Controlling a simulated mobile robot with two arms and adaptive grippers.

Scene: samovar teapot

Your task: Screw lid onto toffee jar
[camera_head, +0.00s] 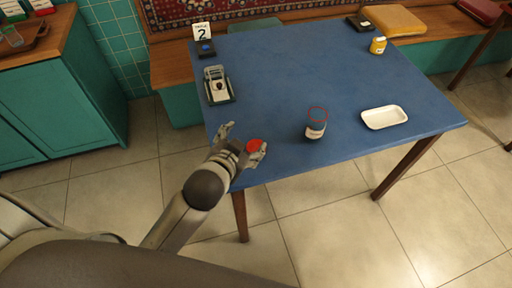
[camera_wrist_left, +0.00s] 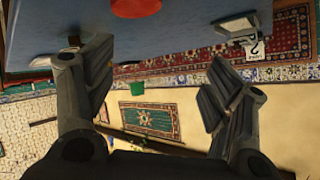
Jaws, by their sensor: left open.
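The red lid (camera_head: 254,146) lies near the front left edge of the blue table, right beside the nearer finger of my left gripper (camera_head: 243,141). The gripper is open, its fingers spread, with nothing held between them. In the left wrist view the lid (camera_wrist_left: 136,8) shows at the top edge, partly cut off, beyond the open fingers (camera_wrist_left: 160,75). My right gripper is not in view.
A white dish (camera_head: 384,117) sits right of the jar. A metal device (camera_head: 217,85) and a number 2 sign (camera_head: 202,32) stand on the left side. A yellow jar (camera_head: 378,45) is at the far right. The blue table's (camera_head: 290,75) middle is clear.

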